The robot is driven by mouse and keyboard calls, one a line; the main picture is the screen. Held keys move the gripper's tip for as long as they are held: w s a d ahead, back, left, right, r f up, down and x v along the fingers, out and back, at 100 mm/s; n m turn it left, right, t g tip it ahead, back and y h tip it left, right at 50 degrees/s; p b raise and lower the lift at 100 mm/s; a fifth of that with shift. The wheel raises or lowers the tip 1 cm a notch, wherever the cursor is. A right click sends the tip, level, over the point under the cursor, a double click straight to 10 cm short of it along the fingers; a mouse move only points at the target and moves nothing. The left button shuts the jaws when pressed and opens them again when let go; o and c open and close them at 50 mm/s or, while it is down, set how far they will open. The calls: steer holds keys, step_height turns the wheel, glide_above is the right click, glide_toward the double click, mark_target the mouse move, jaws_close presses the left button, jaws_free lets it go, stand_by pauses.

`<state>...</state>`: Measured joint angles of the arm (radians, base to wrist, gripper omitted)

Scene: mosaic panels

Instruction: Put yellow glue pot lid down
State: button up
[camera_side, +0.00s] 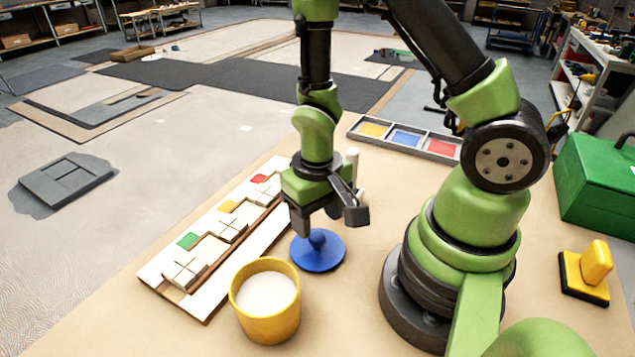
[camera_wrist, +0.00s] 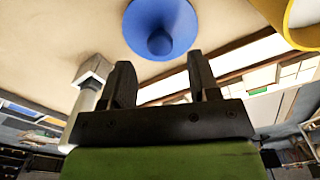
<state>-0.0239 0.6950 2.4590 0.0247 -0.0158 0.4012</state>
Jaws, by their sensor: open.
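The lid (camera_side: 318,252) is blue, not yellow, a round disc with a knob. It lies flat on the tabletop, knob up, just behind and right of the yellow glue pot (camera_side: 264,308). The pot is uncovered, with white glue inside. My gripper (camera_side: 328,220) is open and empty just above the lid, its fingers apart. In the wrist view the lid (camera_wrist: 160,24) shows beyond the open fingertips of my gripper (camera_wrist: 160,76), and part of the pot's yellow rim (camera_wrist: 292,30) shows at the upper right. A small gap between fingers and knob seems visible, but its size is unclear.
A mosaic board (camera_side: 160,275) with white, green, yellow and red tiles lies left of the lid. Behind is a grey tray (camera_side: 400,152) with yellow, blue and red compartments. A yellow-handled block (camera_side: 596,264) and green toolbox (camera_side: 600,190) stand at right.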

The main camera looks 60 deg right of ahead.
step_height(320, 180, up, 7)
step_height(320, 180, up, 10)
steer(key=t, duration=0.4)
glide_above(317, 236)
steer(key=s+a+r+t+y, duration=0.2)
steer(key=s+r+t, duration=0.1)
steer(key=s+r, duration=0.3)
steer(key=shift+s+r+n, duration=0.15)
steer(key=shift+r+n, duration=0.15)
steer(key=shift+r, duration=0.55)
